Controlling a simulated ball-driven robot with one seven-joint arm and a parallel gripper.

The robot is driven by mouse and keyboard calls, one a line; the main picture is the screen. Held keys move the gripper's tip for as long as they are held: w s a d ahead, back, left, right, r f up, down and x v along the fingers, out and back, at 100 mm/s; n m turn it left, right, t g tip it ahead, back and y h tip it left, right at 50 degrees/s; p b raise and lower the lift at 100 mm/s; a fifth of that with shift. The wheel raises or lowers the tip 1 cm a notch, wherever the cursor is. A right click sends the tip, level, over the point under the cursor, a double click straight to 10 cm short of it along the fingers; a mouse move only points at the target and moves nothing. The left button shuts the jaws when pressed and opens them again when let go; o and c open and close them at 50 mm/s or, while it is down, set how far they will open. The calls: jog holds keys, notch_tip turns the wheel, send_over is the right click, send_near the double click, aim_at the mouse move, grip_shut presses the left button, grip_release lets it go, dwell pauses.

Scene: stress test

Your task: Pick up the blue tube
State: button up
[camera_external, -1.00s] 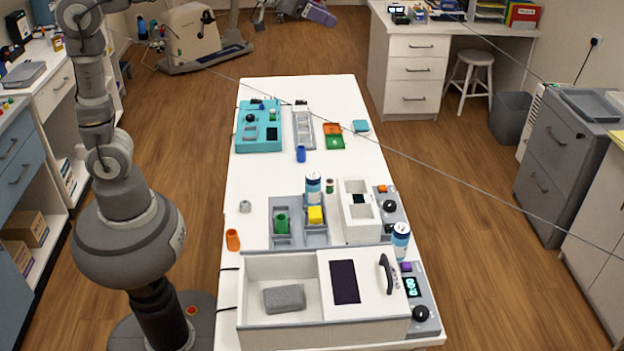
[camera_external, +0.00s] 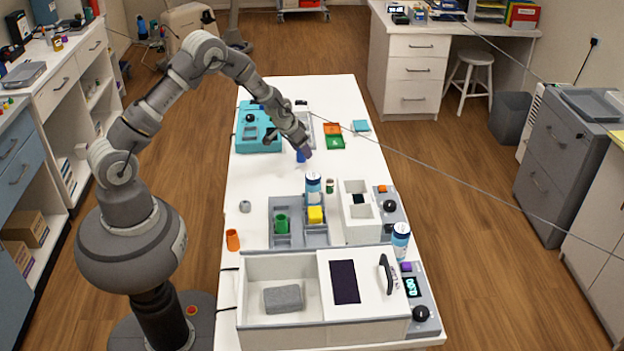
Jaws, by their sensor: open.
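The small blue tube (camera_external: 300,157) stands on the white table, in front of the teal device and the grey rack. My gripper (camera_external: 307,153) is at the end of my arm, which reaches over the table from the left. The gripper points down at the tube and overlaps its right and upper part in this view. Its jaws are open, though the fingers are small here. I cannot tell whether they touch the tube or are above or beside it.
The teal device (camera_external: 252,140) is left of the tube. An orange and green box (camera_external: 334,137) is to the right. The table strip left of the bottle is clear.

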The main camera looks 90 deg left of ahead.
jog(key=shift+x, duration=1.15)
jog(key=shift+c, duration=0.5)
jog(key=c, duration=0.9)
jog(key=shift+r, duration=0.1)
jog(key=shift+c, duration=0.2)
